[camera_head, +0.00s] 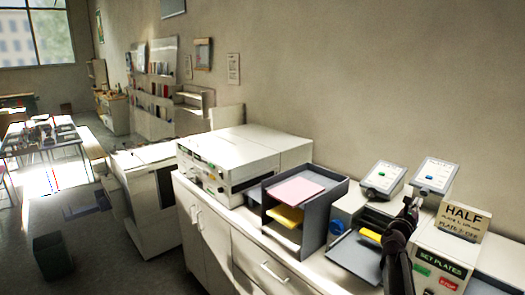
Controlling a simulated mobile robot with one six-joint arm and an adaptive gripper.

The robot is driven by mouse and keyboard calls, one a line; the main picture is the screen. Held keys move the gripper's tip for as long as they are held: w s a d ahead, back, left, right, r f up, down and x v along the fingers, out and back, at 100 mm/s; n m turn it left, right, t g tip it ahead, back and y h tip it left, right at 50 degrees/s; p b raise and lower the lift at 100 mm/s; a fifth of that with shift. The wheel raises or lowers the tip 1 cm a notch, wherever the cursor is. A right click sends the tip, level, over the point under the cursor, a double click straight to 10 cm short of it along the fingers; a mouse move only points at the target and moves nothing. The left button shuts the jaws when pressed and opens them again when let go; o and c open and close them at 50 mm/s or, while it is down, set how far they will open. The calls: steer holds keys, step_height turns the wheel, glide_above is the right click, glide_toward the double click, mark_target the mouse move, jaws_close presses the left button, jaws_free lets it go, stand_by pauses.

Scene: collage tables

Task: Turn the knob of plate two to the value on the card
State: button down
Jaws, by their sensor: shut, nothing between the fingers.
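Two tilted grey-white plates stand at the back of the counter. The right plate (435,176) has a small blue knob (429,177). Their numbers and scale marks are too small to read. A cream card (462,219) reads "HALF" in large letters, with smaller lines naming plates that I cannot read surely. My gripper (411,204) is shut and empty, in front of and below the plates, left of the card. It appears apart from both knobs, though its distance from them is hard to judge.
A box labelled "SET PLATES" (442,262) with a green and a red button stands right of my arm. A dark tray rack (262,212) holds pink and yellow sheets. A white machine (245,160) stands further left. An open tray (355,262) lies left of my arm.

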mark_target(421, 191)
steer(key=shift+s+r+m, duration=0.15)
steer(key=shift+m, duration=0.35)
steer(key=shift+d, duration=0.1)
steer(key=shift+p+x, duration=1.15)
steer(key=shift+x, duration=2.3)
steer(key=shift+f+b, duration=0.3)
steer(key=shift+w+a, duration=0.55)
steer(key=shift+w, duration=0.1)
steer(key=shift+a+r+p, duration=0.1)
steer(key=shift+r+p, duration=0.2)
steer(key=shift+r, duration=0.1)
